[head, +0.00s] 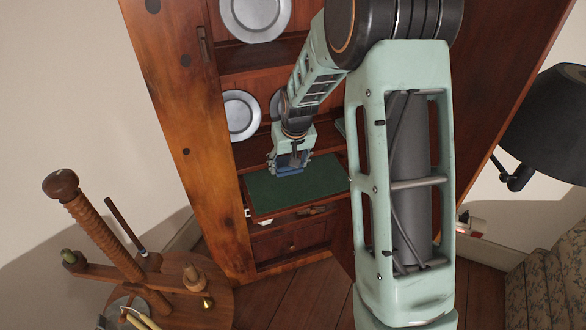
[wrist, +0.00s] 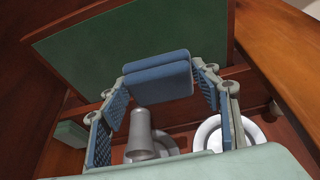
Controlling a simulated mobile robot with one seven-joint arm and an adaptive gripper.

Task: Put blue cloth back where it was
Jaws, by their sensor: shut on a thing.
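A folded blue cloth (wrist: 157,75) spans between the fingertips of my gripper (wrist: 160,82) in the wrist view. My gripper is shut on it at its two sides. In the head view, my gripper (head: 291,158) is over the far part of the green-topped board (head: 300,192) that projects from the cabinet. The blue cloth (head: 290,171) shows there as a small strip under the fingers. The green surface (wrist: 120,45) fills the upper part of the wrist view, beyond the cloth. I cannot tell whether the cloth touches it.
The wooden cabinet (head: 185,130) holds pewter plates (head: 241,115) on its shelves. A grey pewter vessel (wrist: 141,135) and a plate (wrist: 212,135) show between and beside my fingers. A wooden stand (head: 180,295) is at the lower left, and a black lamp (head: 548,120) at the right.

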